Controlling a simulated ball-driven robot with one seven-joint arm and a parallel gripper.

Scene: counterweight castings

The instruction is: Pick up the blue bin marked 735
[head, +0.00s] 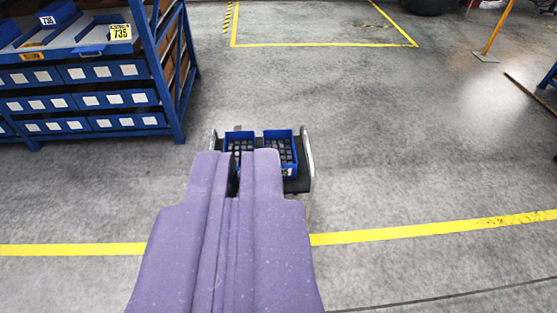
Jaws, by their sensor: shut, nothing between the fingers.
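My gripper (237,158) has purple fingers and is shut and empty in the lower middle of the view. It is well to the right of the rack, apart from the bin, and overlaps the front of a small cart in the picture.
The blue rack (160,75) holds several labelled drawers. Two blue bins (281,147) with black grids stand on the low cart (300,183); their markings are unreadable. A yellow floor line (400,233) crosses the foreground.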

